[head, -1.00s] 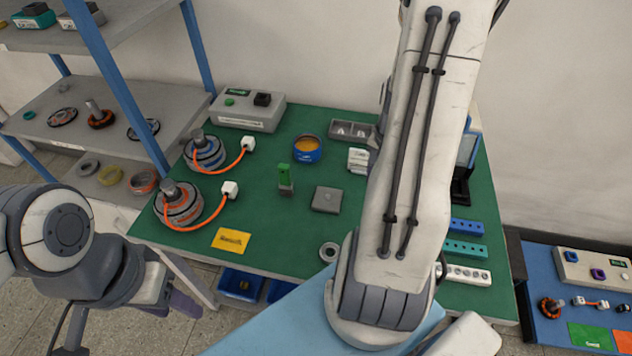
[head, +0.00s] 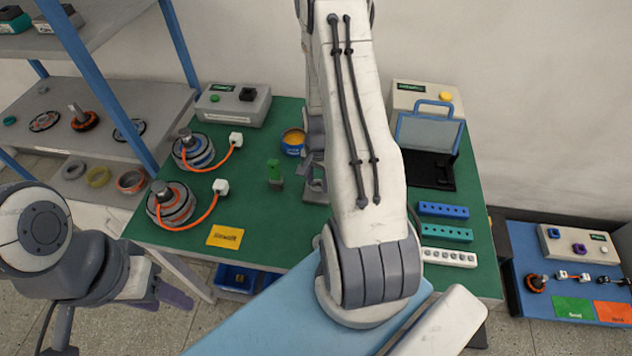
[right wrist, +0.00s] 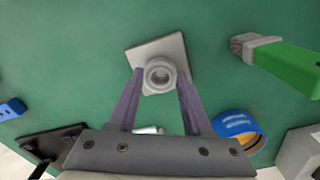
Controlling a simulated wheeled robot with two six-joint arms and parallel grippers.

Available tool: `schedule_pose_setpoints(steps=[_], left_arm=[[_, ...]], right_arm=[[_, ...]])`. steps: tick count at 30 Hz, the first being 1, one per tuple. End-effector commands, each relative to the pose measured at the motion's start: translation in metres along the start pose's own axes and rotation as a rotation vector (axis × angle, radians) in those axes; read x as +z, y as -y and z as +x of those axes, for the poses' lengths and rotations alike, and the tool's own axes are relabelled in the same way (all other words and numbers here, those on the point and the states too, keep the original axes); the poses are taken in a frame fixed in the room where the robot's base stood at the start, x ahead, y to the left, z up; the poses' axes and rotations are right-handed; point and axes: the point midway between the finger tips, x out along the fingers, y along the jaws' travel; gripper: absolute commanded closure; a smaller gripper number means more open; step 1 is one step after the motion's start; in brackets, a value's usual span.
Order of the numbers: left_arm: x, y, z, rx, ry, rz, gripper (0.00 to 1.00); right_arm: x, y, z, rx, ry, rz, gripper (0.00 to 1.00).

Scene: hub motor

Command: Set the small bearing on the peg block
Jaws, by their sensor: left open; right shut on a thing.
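My right gripper (right wrist: 158,85) is shut on the small bearing (right wrist: 160,73), a pale grey ring between its purple fingertips in the right wrist view. The peg block (right wrist: 135,57), a grey square plate, lies behind the bearing there. The bearing overlaps its lower part; I cannot tell whether they touch or whether a peg is in the ring. In the head view the peg block (head: 314,197) shows partly beside my right arm, with my right gripper (head: 315,178) over it. My left gripper (head: 175,294) is open and empty, off the table's front left.
Two motors (head: 172,203) with orange cables are at left, beside a yellow card (head: 225,236). Drilled blocks (head: 444,210) and a black stand (head: 428,172) are at right.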

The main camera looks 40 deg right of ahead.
Motion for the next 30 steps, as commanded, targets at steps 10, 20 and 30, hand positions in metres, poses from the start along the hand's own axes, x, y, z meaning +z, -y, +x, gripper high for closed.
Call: schedule_pose_setpoints(steps=[10, 20, 30], left_arm=[[-0.0001, -0.0001, -0.0018, 0.0, 0.0, 0.0, 0.5], [0.0, 0.0, 0.0004, 0.0, 0.0, 0.0, 0.5], [-0.0001, -0.0001, -0.001, 0.0, 0.0, 0.0, 0.5]], right_arm=[[0.0012, 0.0017, 0.0086, -0.001, -0.001, -0.004, 1.0], [0.0013, 0.0016, 0.0115, -0.001, -0.001, -0.004, 0.2], [0.0004, 0.0016, 0.0039, -0.002, -0.002, -0.003, 0.2]])
